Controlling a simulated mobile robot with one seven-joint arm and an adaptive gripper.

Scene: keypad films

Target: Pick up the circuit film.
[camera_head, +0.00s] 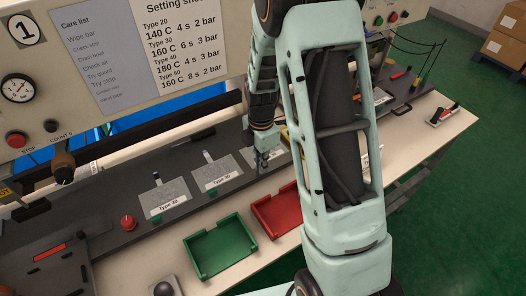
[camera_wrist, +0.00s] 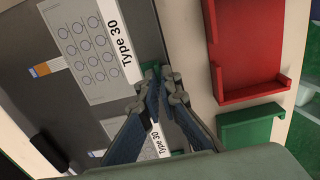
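The circuit films are flat grey sheets with rows of circles, "Type 30" labels and small green tabs. In the head view one film (camera_head: 168,192) lies at left and a second (camera_head: 216,171) in the middle. My gripper (camera_head: 264,160) points down over a third, partly hidden behind it. In the wrist view a film (camera_wrist: 85,45) with an orange-ended tail lies at upper left, and its green tab (camera_wrist: 150,70) is beside my fingertips (camera_wrist: 166,82). The tips are close together; whether they hold the tab is unclear. Another film is partly hidden behind the fingers.
A green tray (camera_head: 223,252) and a red tray (camera_head: 262,224) stand at the bench front; the red one also shows in the wrist view (camera_wrist: 222,60). A red knob (camera_head: 128,222) stands left of the films. The panel (camera_head: 110,75) rises behind.

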